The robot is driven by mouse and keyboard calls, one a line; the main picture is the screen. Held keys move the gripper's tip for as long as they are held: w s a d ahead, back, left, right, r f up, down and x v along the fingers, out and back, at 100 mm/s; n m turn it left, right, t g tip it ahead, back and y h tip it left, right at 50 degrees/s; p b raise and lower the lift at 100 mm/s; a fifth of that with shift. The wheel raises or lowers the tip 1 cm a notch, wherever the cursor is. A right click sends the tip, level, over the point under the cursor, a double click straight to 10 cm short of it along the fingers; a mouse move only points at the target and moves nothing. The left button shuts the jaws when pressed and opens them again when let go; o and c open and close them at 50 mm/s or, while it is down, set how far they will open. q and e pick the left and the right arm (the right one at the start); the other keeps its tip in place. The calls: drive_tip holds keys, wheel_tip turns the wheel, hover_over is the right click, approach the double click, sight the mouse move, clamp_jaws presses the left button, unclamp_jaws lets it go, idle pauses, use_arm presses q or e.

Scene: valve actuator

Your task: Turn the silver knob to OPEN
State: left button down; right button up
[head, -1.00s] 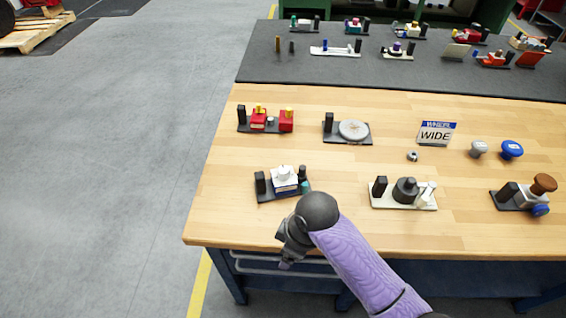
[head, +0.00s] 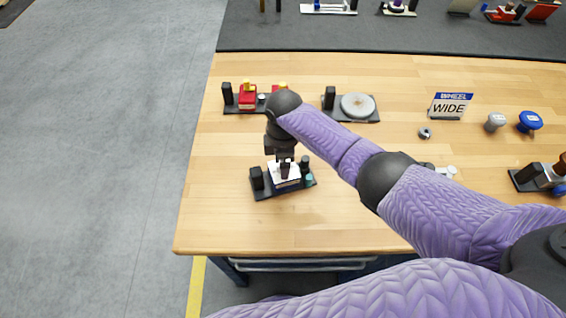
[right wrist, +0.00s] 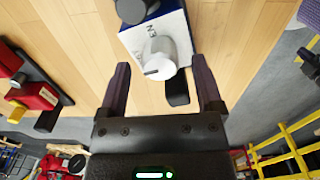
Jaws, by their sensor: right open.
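In the head view the block (head: 284,183) sits on a dark base at the table's front left, mostly covered by my right gripper. My right gripper (head: 285,170) points down over it. In the right wrist view the open fingers (right wrist: 161,72) lie to either side of the knob's near end, with gaps. I cannot tell the knob's setting. My left gripper is not in view.
A black post (head: 257,178) stands left of the block and a teal part (head: 309,180) right of it. A red unit (head: 247,99) and a round grey disc (head: 358,105) stand behind. The wooden table (head: 230,225) is clear in front and to the left.

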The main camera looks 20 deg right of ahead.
drive_tip(key=shift+f, duration=0.65)
drive_tip(key=c, duration=0.8)
drive_tip(key=shift+c, duration=1.4)
clamp_jaws()
